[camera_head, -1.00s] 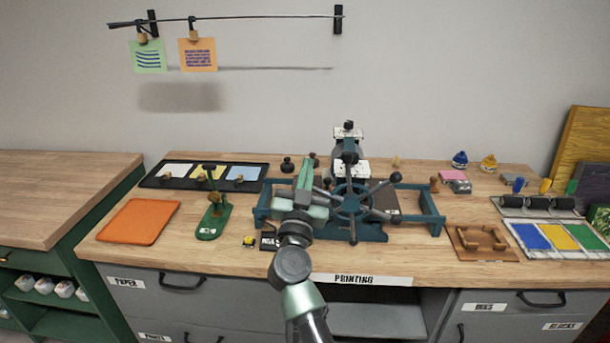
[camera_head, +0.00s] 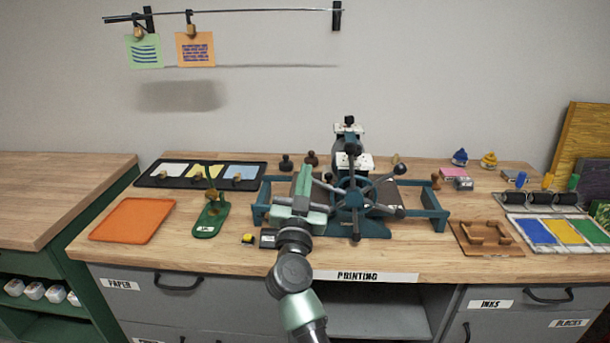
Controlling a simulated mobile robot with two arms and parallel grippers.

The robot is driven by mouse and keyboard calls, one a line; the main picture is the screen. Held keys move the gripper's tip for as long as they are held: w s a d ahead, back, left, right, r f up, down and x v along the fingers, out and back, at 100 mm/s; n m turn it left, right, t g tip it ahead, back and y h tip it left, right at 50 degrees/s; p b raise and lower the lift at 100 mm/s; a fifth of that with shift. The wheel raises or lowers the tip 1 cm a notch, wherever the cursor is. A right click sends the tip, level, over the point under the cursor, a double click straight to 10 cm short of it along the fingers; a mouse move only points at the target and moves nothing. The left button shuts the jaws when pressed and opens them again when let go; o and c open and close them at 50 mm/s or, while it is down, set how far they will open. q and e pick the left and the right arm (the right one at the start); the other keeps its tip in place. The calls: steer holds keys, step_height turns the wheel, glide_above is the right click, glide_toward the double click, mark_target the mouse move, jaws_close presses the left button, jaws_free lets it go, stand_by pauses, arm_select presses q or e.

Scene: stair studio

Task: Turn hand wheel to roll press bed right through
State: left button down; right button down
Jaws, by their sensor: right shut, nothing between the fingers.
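The teal printing press stands on the wooden bench, its frame (camera_head: 437,213) running left to right. Its hand wheel (camera_head: 355,198) faces me near the middle, with dark spokes ending in knobs; one spoke points up, one down and one to the upper right (camera_head: 400,168). Part of the dark press bed (camera_head: 386,192) shows behind the wheel; the rest is hidden. My right gripper (camera_head: 305,173) is shut and empty, reaching over the left part of the press, just left of the wheel. I cannot tell whether it touches a left spoke. My left gripper is not in view.
A brown wooden holder (camera_head: 465,250) and colour pads (camera_head: 527,233) lie right.

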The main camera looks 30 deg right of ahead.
steer(key=f+n+y+p, duration=0.2)
steer(key=f+n+p, duration=0.2)
steer(key=n, duration=0.2)
steer(key=f+n+t+y+p, duration=0.1)
steer(key=f+n+y+p, duration=0.2)
steer(key=f+n+p, duration=0.1)
steer(key=f+n+y+p, duration=0.3)
steer(key=f+n+p, duration=0.2)
steer(key=f+n, duration=0.1)
steer(key=shift+s+d+n+t, duration=0.3)
steer(key=shift+n+t, duration=0.1)
steer(key=shift+n, duration=0.5)
steer(key=shift+s+d+f+n+g+y+p, duration=0.25)
steer(key=shift+d+f+n+y+p, duration=0.15)
steer(key=shift+f+n, duration=0.3)
steer(key=shift+s+d+f+n+g+y+p, duration=0.2)
steer(key=shift+d+f+n, duration=0.3)
steer(key=shift+n, duration=0.4)
